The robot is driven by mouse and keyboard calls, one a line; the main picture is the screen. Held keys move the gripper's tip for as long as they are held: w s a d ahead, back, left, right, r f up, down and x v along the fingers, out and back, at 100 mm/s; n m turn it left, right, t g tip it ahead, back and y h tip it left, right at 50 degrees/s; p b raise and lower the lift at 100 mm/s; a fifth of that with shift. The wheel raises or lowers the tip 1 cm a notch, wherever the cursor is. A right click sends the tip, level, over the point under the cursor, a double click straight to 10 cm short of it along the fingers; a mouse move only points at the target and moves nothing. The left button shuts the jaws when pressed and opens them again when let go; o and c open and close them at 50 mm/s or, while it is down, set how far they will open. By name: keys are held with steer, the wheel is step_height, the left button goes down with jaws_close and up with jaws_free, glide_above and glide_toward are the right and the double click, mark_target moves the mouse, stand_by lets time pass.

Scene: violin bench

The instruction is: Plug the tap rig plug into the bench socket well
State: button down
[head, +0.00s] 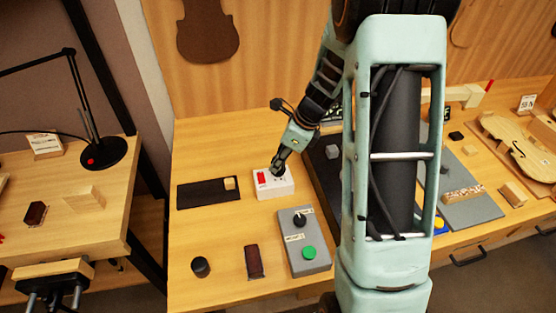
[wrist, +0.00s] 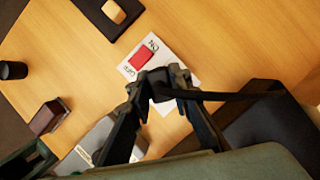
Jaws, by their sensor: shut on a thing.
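The bench socket is a white box (head: 284,187) with a red rocker switch (head: 262,178); it lies on the wooden bench left of my arm. In the wrist view the white box (wrist: 136,66) is partly hidden behind my fingers, with the red switch (wrist: 141,60) and small lettering clear. My gripper (head: 279,168) points down over the right part of the box. In the wrist view my gripper (wrist: 160,86) is shut on a black plug (wrist: 168,93), whose dark cable runs right. The socket's well is hidden, so I cannot tell whether the plug is in it.
A dark mat (head: 205,192) with a small wooden block (head: 229,183) lies left of the socket. A grey control box (head: 305,255) with a black knob and green button stands in front. A dark red block (head: 254,262) and a black cylinder (head: 201,267) stand near the front edge.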

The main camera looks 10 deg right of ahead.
steer(key=shift+f+b, duration=1)
steer(key=shift+f, duration=0.35)
steer(key=c, duration=1.7)
jaws_free()
steer(key=shift+r, duration=0.1)
steer(key=v, duration=1.2)
